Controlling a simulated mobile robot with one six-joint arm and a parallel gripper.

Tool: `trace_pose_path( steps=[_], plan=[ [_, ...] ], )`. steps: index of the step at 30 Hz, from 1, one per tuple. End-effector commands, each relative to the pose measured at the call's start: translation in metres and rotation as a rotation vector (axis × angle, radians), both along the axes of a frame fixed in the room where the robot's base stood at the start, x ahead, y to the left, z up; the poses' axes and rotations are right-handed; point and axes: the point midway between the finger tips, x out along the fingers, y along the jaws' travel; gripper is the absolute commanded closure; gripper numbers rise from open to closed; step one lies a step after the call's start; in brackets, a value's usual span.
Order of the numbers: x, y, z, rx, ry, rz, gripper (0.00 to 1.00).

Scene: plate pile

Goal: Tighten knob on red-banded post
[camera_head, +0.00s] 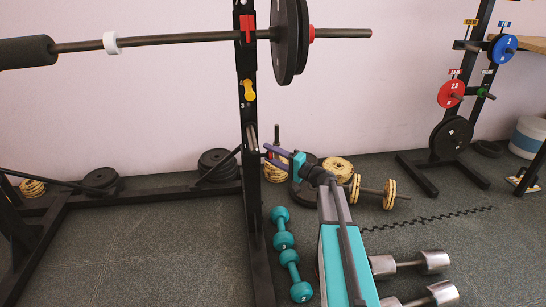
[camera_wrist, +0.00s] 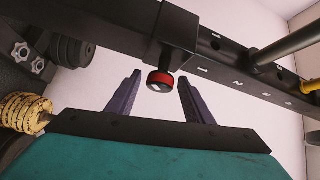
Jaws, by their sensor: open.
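The dark upright post (camera_head: 253,190) stands left of centre in the head view, with a red band (camera_head: 247,27) near its top. In the wrist view a black knob with a red ring (camera_wrist: 160,85) sticks out of a black sleeve on a dark perforated beam (camera_wrist: 226,58). My gripper (camera_head: 267,153) is low beside the post in the head view. Its two purple fingers are open in the wrist view, one on each side of the knob, with visible gaps. I cannot tell the depth of the knob between them.
A loaded barbell (camera_head: 190,39) crosses above, with black plates (camera_head: 285,40). Teal dumbbells (camera_head: 283,240) lie on the floor by the post. A dumbbell with yellowish plates (camera_head: 389,194) and chrome dumbbells (camera_head: 433,262) lie to the right. A plate rack (camera_head: 465,110) stands farther right.

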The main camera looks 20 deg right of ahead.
Motion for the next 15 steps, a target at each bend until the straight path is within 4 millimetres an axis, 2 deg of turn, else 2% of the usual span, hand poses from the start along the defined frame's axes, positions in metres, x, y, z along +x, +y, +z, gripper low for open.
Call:
trace_pose_path(
  steps=[8,15],
  plan=[
    [0.0007,0.0003,0.0003,0.0,0.0,0.0,0.53],
    [0.0005,0.0001,0.0,0.0,0.001,-0.001,0.92]
  ],
)
